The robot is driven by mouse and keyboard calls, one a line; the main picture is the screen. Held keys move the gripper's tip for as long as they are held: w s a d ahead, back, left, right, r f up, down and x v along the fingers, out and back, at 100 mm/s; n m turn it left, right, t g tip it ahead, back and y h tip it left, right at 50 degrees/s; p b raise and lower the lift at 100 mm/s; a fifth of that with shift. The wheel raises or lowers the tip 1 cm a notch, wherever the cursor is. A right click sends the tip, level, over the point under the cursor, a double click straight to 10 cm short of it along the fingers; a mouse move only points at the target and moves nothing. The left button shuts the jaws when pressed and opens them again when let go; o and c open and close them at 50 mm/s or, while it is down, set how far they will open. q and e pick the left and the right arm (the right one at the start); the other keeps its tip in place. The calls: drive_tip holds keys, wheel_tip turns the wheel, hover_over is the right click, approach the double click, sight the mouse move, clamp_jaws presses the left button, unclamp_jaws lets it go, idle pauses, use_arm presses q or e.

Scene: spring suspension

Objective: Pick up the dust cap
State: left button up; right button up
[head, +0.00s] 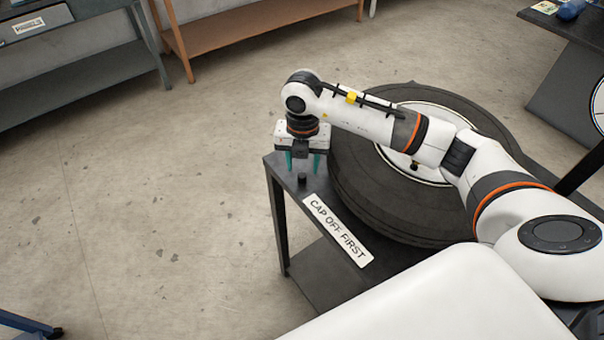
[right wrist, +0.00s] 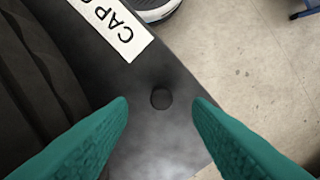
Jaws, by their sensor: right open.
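The dust cap, a small black cylinder (head: 302,180), stands on the dark table near its left corner. It also shows in the right wrist view (right wrist: 161,98), centred between the two teal fingers. My right gripper (head: 302,164) is open and empty, pointing down close to the cap. In the right wrist view its fingertips lie left and right of the cap, with a clear gap on both sides. I cannot tell the exact height of the fingertips above the table. My left gripper is not in view.
A large black tyre with a white rim (head: 347,185) lies on the dark table (head: 313,240), close beside the cap. A white "CAP OFF FIRST" label (head: 338,230) lies along the table's front edge. Workbenches (head: 80,55) stand at the back. Open floor lies left of the table.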

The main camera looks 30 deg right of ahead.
sight(302, 175)
wheel_tip(302, 175, down, 4)
drive_tip(key=shift+r, duration=0.25)
clamp_jaws()
wheel_tip(302, 175, up, 13)
drive_tip(key=p, duration=0.1)
idle(0.6)
